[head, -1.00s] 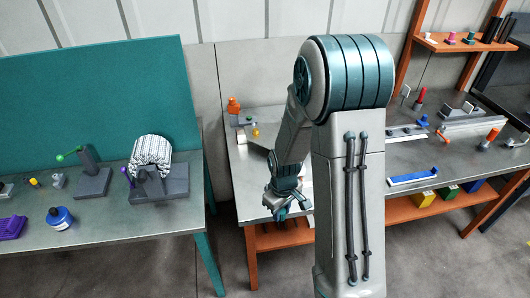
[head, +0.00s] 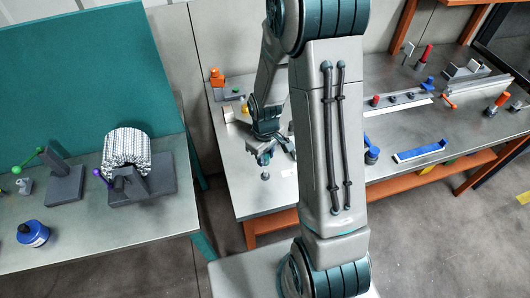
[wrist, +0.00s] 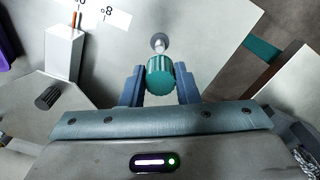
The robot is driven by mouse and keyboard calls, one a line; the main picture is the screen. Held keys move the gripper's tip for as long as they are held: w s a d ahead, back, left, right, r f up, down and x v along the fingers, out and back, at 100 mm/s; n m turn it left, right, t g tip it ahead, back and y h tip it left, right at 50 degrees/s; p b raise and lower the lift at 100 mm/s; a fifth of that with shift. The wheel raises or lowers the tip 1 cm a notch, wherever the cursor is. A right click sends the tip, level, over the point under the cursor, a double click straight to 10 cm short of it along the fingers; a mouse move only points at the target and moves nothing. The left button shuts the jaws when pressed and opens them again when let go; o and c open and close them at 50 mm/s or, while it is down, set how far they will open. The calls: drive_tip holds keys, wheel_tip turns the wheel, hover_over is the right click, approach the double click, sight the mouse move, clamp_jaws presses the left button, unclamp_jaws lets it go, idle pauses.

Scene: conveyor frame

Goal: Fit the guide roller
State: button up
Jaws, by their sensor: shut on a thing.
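My gripper (wrist: 160,88) is shut on a teal ribbed cylinder (wrist: 160,75), with one blue-grey finger on each side. A short grey shaft with a round end (wrist: 160,42) sticks out of its far end. I cannot tell for sure that this is the guide roller. In the head view my gripper (head: 264,155) points down over the left part of the middle bench. A small grey round end (head: 265,176) shows below it. My arm hides part of the bench. A long rail assembly (head: 400,102) lies on the bench to the right of my arm.
A blue-and-white bar (head: 421,151) and a blue-topped post (head: 371,153) stand right of my arm. An orange piece (head: 217,78) is at the back left. A teal-backed bench (head: 90,240) stands left across a gap. The wrist view shows a white block (wrist: 62,55).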

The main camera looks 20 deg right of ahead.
sight(266, 171)
drive_tip(key=shift+f, duration=0.1)
drive_tip(key=shift+f+b, duration=2.1)
drive_tip(key=shift+f, duration=0.1)
drive_tip(key=shift+f+b, duration=0.1)
drive_tip(key=shift+b, duration=0.25)
drive_tip(key=shift+f+b, duration=1.6)
drive_tip(key=shift+f, duration=0.2)
drive_tip(key=o, duration=1)
drive_tip(key=shift+o, duration=0.2)
drive_tip(key=shift+r, duration=0.15)
wheel_tip(266, 171, up, 14)
drive_tip(key=shift+f, duration=0.25)
